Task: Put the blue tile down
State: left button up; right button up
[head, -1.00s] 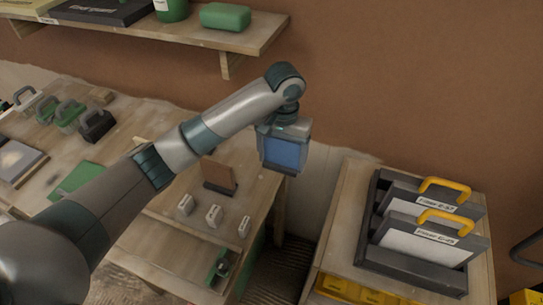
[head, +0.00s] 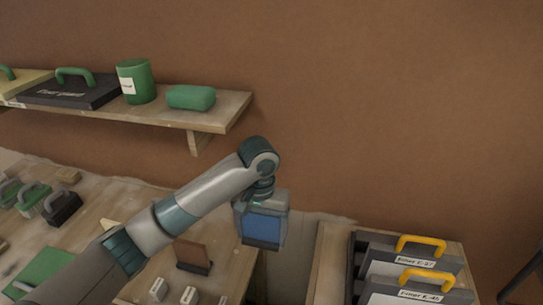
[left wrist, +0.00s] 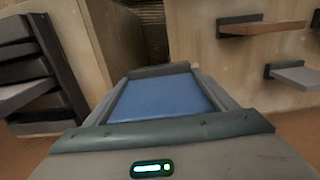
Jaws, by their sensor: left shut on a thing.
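The blue tile (head: 262,229) is held in my left gripper (head: 261,215), in the middle of the head view. The gripper hangs downward over the gap between the left workbench and the right-hand stand, in front of the brown wall. In the left wrist view the blue tile (left wrist: 160,97) shows as a flat blue face framed by the grey jaws of my left gripper (left wrist: 160,72). Its edges are partly hidden by the jaws. My right gripper is not in view.
The workbench (head: 115,205) has handled tools and a brown upright plate (head: 193,257). Yellow-handled filler cases (head: 410,297) stand at right.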

pick_arm(q)
jog(key=shift+s+a+r, duration=0.1)
jog(key=shift+a+r, duration=0.1)
jog(key=shift+a, duration=0.2)
jog(key=s+a+r+n, duration=0.1)
jog(key=s+a+r, duration=0.1)
jog(key=s+a, duration=0.4)
jog(key=s+a+r+n, duration=0.1)
jog(key=s+a+r, duration=0.2)
jog(key=s+a, duration=0.4)
jog(key=shift+a+r, duration=0.3)
jog(key=shift+a, duration=0.25)
dwell(0.4)
